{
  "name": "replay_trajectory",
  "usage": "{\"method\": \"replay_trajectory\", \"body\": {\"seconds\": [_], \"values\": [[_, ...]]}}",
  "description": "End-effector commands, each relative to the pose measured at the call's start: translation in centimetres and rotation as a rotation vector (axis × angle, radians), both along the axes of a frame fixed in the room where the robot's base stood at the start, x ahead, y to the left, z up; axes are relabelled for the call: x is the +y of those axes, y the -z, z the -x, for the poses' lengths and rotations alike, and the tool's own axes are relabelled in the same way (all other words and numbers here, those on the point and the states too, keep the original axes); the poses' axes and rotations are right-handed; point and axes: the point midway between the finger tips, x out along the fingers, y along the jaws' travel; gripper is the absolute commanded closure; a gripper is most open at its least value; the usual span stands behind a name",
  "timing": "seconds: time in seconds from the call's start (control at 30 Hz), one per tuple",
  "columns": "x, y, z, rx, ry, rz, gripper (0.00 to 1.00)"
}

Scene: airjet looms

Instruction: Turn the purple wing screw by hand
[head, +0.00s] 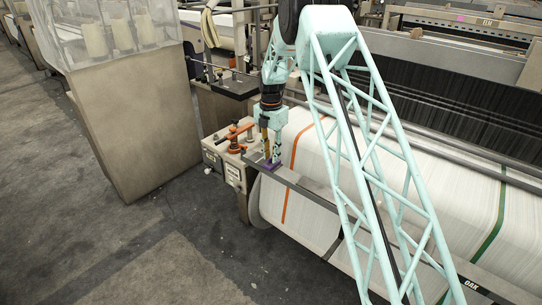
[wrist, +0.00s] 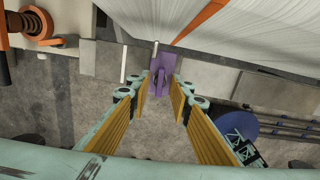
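The purple wing screw (wrist: 161,85) shows in the wrist view as a purple piece with a raised wing, just beyond and between my fingertips. In the head view the purple part (head: 273,166) sits at the left end of the loom's metal rail, partly hidden by my gripper. My gripper (wrist: 162,92) points at it with its two yellow-padded fingers apart, one on each side. In the head view my gripper (head: 271,155) is just above the purple part. I cannot tell whether either finger touches the wing.
An orange lever (head: 238,137) and a metal box (head: 226,160) are just left of my gripper. A white cloth roll (head: 305,165) with an orange stripe lies to the right. The metal rail (head: 308,187) runs to the lower right. Open floor (head: 150,230) is at the left front.

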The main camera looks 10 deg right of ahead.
Motion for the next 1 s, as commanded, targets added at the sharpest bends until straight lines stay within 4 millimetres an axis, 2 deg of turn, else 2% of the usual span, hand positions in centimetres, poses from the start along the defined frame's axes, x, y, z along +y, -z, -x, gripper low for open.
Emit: {"method": "replay_trajectory", "body": {"seconds": [0.27,1.0], "values": [[0.0,-0.9,0.0,0.0,0.001,0.0,0.81],[0.0,-5.4,0.0,0.0,0.001,0.0,0.81]]}}
